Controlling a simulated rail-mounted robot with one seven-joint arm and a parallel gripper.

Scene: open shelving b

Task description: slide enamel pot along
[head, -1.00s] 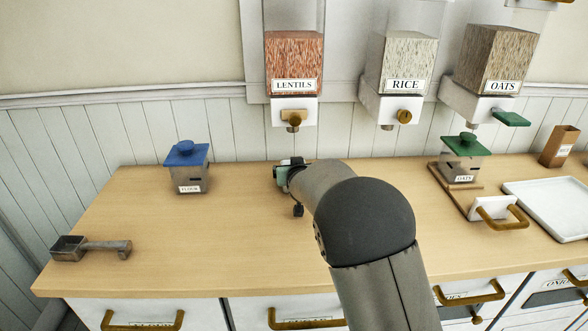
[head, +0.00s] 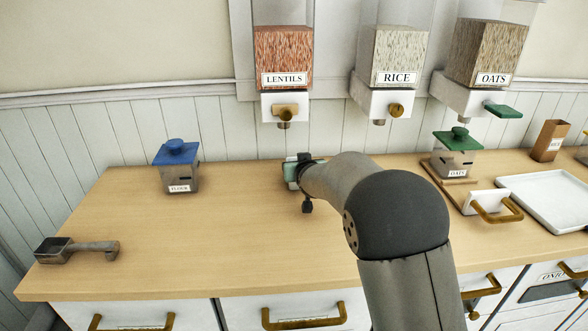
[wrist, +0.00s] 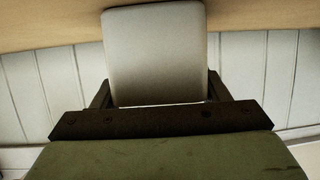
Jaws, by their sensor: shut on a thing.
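A pale grey-white, smooth, round-cornered thing, which I take to be the enamel pot (wrist: 155,50), fills the space between my fingers in the wrist view. My gripper (wrist: 157,88) is shut on it, with one dark finger on either side. The wooden counter (wrist: 50,20) shows beyond it. In the head view my gripper (head: 298,172) is at the back of the counter, below and slightly right of the lentils dispenser. My arm hides most of it, and I cannot make out the pot clearly there.
A blue-lidded flour canister (head: 178,168) stands to the left and a metal scoop (head: 75,250) lies at the front left. A green-lidded oats canister (head: 457,158) on a wooden stand and a white tray (head: 550,198) are to the right. The counter between the canisters (head: 240,220) is largely clear.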

